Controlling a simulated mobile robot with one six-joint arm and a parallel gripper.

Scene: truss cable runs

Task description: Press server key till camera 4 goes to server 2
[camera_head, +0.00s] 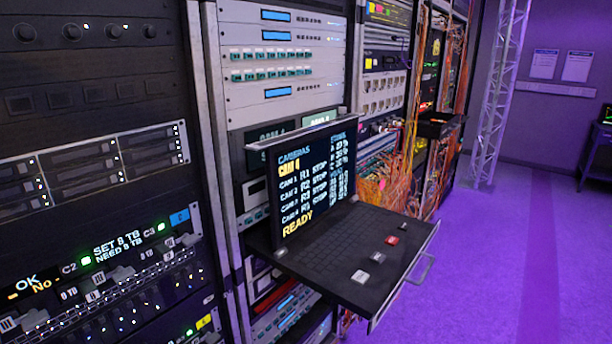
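A pull-out console shelf (335,290) sticks out of the rack, with a dark keyboard (340,245) on it. Its upright screen (313,182) shows a "CAMERAS" heading, "CAM 4" in yellow, white rows for several cameras with "R" numbers and "STOP", and "READY" in yellow at the bottom. The row figures are too small to read surely. On the right of the shelf sit a white key (360,277), a second pale key (377,257), a red key (392,240) and a small key (402,226) farther back. Their labels are unreadable, so I cannot tell which is the server key. My gripper is not in view.
A metal handle (420,270) juts from the shelf's front edge. A rack at left holds a panel reading "SET 8 TB, NEED 8 TB" (118,250). Orange cables (400,175) hang behind the shelf. A truss column (497,95) stands beyond. The purple floor (490,260) at right is clear.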

